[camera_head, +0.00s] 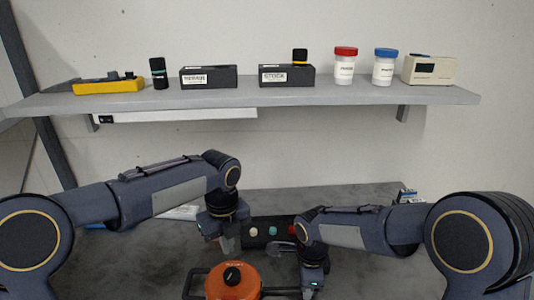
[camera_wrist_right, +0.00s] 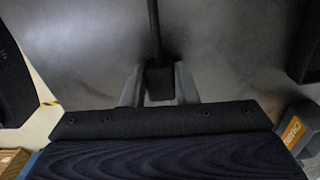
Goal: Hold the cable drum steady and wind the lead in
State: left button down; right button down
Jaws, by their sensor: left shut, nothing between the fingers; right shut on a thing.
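The orange cable drum (camera_head: 233,284) with a black knob on top sits on the grey worktop at the bottom middle of the head view. A dark frame (camera_head: 193,280) shows on its left, and a dark bar runs out on its right. My left gripper (camera_head: 228,250) is shut and empty, just above and behind the drum. My right gripper (camera_head: 308,292) is to the right of the drum, at the end of that bar. In the right wrist view its fingers (camera_wrist_right: 158,85) are shut on a black block at the end of a dark bar. I cannot make out the lead.
A dark box with round buttons (camera_head: 265,232) stands behind the drum, between my arms. A grey shelf (camera_head: 250,96) above the worktop holds black boxes, jars and a yellow device (camera_head: 108,87). In the right wrist view a grey thing with an orange label (camera_wrist_right: 292,132) is at the right.

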aim_at(232, 277)
pick_arm(q)
jog(key=shift+r, duration=0.85)
jog(key=shift+s+a+f, duration=0.35)
jog(key=shift+f, duration=0.65)
jog(key=shift+s+a+f, duration=0.3)
jog(key=shift+f, duration=0.75)
jog(key=shift+s+a+f, duration=0.35)
jog(key=shift+f, duration=0.65)
jog(key=shift+s+d, duration=0.15)
jog(key=shift+d, duration=0.15)
jog(key=shift+w+d, duration=0.15)
jog(key=shift+w, duration=0.05)
jog(key=shift+w+d, duration=0.45)
jog(key=shift+d, duration=0.15)
